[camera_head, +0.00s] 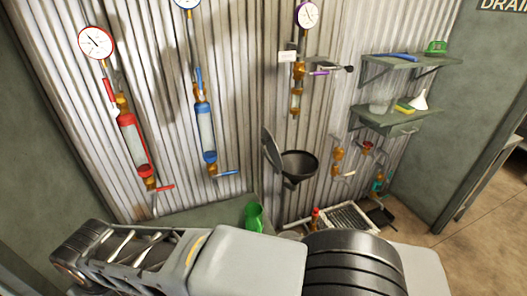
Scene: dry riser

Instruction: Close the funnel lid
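The black funnel (298,165) is mounted on the corrugated wall, a little right of the picture's middle, with its round mouth facing up. Its dark lid (271,149) stands raised at the left side of the mouth, tilted, so the funnel is open. Grey parts of my arm cross the bottom of the picture, below and in front of the funnel and apart from it. I cannot make out my gripper's fingertips in this view.
Red (132,145) and blue (205,130) cylinders with gauges hang left of the funnel. A pipe with valves (298,85) runs above it. Two shelves (385,118) stick out at right, the lower holding a small white funnel (420,99). A green container (253,217) stands below.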

